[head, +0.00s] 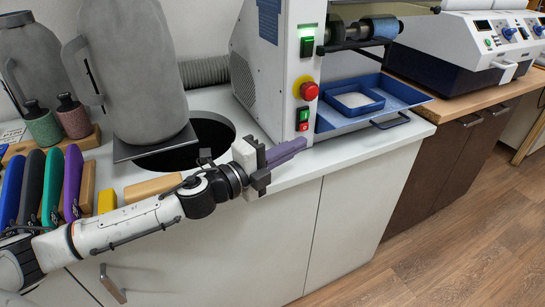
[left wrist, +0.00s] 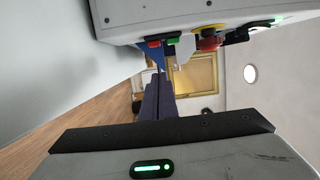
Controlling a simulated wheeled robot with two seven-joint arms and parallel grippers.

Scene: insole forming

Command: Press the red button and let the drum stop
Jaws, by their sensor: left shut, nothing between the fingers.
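My right gripper is not in view.
A blue tray (head: 405,92) stands right of the machine's front. A dark round opening (head: 190,145), grey moulds (head: 130,70) and coloured insoles (head: 72,180) lie on the left counter. The floor in front is clear.

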